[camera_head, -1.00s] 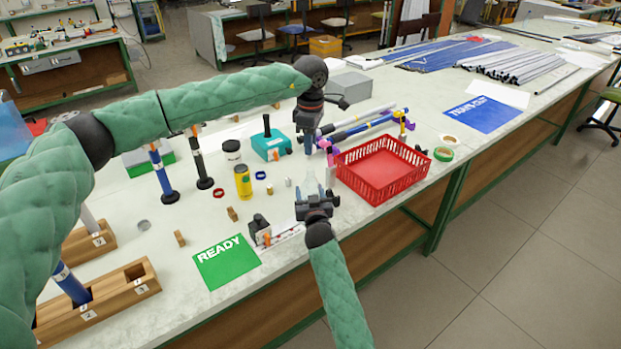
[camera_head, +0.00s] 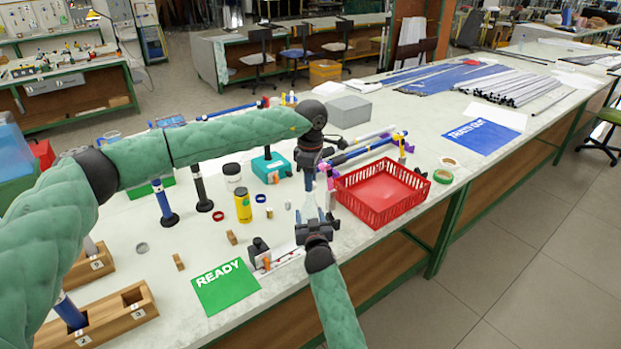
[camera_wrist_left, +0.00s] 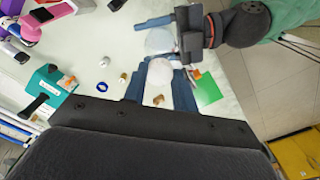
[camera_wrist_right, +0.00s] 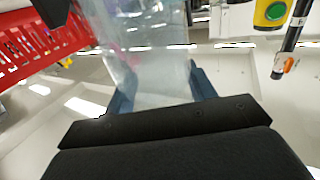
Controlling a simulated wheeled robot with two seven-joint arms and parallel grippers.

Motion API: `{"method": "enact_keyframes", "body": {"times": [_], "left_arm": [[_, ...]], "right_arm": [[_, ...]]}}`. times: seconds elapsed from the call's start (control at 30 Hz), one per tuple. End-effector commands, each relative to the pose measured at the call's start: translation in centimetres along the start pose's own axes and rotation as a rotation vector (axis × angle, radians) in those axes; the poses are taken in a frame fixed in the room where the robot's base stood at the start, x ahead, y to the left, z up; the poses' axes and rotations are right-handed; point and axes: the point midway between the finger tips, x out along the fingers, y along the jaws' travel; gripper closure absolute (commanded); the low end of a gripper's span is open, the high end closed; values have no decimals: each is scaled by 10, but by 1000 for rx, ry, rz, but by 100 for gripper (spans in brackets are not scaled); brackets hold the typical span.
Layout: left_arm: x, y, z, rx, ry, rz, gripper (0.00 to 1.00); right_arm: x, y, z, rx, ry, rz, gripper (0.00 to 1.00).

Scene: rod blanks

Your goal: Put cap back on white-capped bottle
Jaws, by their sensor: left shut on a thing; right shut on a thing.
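My left gripper (camera_head: 309,188) points down just above the clear bottle (camera_head: 310,209) in the head view. In the left wrist view it is shut on a round white cap (camera_wrist_left: 160,75). My right gripper (camera_head: 315,222) is shut on the bottle and holds it about upright. The translucent bottle body fills the space between the fingers in the right wrist view (camera_wrist_right: 150,65). In the left wrist view the bottle (camera_wrist_left: 158,40) shows just beyond the cap. The left fingers hide the bottle's mouth, so I cannot tell whether cap and bottle touch.
A red basket (camera_head: 382,190) stands close to the right of both grippers. A yellow can (camera_head: 243,207), a black-lidded jar (camera_head: 232,176) and a teal box (camera_head: 271,167) stand to the left.

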Motion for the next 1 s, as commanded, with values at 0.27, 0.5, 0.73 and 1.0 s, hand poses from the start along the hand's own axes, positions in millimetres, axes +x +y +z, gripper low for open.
{"method": "enact_keyframes", "body": {"times": [0.27, 0.5, 0.73, 1.0], "left_arm": [[13, 0, 0, 0, 0, -1, 93], [13, 0, 0, 0, 0, 0, 93], [13, 0, 0, 0, 0, 0, 93], [16, 0, 0, 0, 0, -1, 93]], "right_arm": [[0, 0, 0, 0, -1, 0, 86], [0, 0, 0, 0, -1, 0, 86], [0, 0, 0, 0, -1, 0, 86], [0, 0, 1, 0, -1, 0, 86]]}}
